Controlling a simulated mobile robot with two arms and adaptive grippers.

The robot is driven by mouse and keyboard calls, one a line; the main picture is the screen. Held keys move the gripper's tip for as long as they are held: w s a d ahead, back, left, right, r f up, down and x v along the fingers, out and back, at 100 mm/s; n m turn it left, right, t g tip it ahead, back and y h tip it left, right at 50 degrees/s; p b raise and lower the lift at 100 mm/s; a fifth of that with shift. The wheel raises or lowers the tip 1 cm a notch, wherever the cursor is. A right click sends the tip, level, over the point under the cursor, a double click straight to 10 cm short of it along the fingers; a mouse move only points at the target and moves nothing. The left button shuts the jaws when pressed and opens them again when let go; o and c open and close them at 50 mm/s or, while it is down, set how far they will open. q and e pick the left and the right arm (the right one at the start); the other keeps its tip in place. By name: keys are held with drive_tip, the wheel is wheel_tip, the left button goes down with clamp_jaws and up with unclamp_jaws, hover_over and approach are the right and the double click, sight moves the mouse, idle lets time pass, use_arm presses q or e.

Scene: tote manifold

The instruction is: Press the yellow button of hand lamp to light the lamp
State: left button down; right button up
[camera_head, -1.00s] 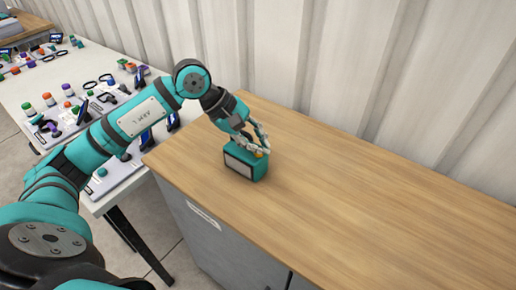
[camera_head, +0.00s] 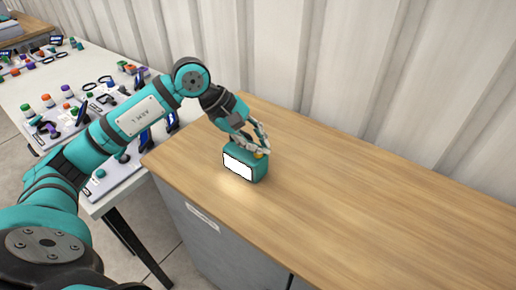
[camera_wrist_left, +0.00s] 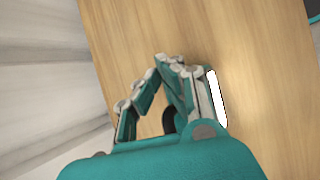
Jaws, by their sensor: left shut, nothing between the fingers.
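The hand lamp (camera_head: 245,167) is a small teal box near the left end of the wooden cabinet top. Its front panel is bright white, and a glow falls on the wood before it. The yellow button (camera_head: 259,155) shows on its top. My left gripper (camera_head: 260,153) is shut and empty, with its fingertips down at the button; I cannot tell whether they still touch it. In the left wrist view the gripper's fingers (camera_wrist_left: 168,68) cover most of the lamp, and the bright panel (camera_wrist_left: 217,98) shows beside them. My right gripper is not in view.
The wooden top (camera_head: 370,200) is clear to the right of the lamp. A corrugated wall (camera_head: 400,80) stands behind it. A white table (camera_head: 80,75) at the left holds several coloured jars, tools and small stands.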

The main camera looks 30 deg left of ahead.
use_arm(q)
drive_tip(key=shift+r, duration=0.1)
drive_tip(key=shift+r+p, duration=1.55)
drive_tip(key=shift+r, duration=1.35)
